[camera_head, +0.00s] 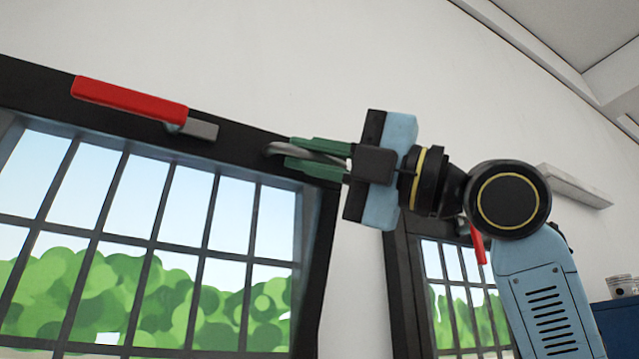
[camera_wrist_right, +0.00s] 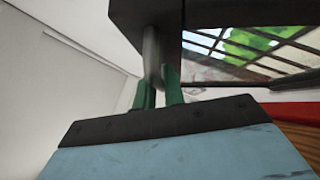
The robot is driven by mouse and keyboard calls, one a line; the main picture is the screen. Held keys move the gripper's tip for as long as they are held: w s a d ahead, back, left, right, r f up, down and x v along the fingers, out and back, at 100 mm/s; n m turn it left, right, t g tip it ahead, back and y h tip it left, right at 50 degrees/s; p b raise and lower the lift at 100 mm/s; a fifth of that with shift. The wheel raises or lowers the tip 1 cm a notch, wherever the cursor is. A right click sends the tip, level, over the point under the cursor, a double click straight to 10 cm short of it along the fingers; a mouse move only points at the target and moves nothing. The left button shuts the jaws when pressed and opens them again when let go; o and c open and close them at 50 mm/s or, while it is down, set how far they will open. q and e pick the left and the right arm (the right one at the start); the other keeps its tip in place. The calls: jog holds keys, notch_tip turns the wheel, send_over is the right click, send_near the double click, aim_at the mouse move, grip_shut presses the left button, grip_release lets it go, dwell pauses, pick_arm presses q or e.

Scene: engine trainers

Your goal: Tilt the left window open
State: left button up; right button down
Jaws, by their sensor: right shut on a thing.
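The left window (camera_head: 110,210) has a thick black frame, dark bars and panes showing green bushes and sky. A red handle with a grey end (camera_head: 128,100) lies along its top rail. A grey curved metal pull (camera_head: 318,154) sits at the frame's upper right corner. My right gripper (camera_head: 285,155) comes from the right, its green fingers shut on this pull. In the right wrist view, the green fingers (camera_wrist_right: 160,92) close around the grey metal bar (camera_wrist_right: 152,58) beside the black frame (camera_wrist_right: 145,17). I cannot tell how far the window is tilted. My left gripper is out of view.
A second black-framed window (camera_head: 405,285) with a red handle (camera_head: 477,243) stands to the right, partly behind my right arm. A pale shelf (camera_head: 575,187) is on the wall beyond. A dark blue cabinet (camera_head: 618,325) with a metal part is at the far right.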

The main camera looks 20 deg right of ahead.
jog(key=shift+s+f, duration=0.2)
jog(key=shift+s, duration=0.2)
jog(key=c, duration=1.5)
grip_release()
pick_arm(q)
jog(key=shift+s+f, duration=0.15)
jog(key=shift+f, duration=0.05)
pick_arm(e)
jog(key=shift+d, duration=0.1)
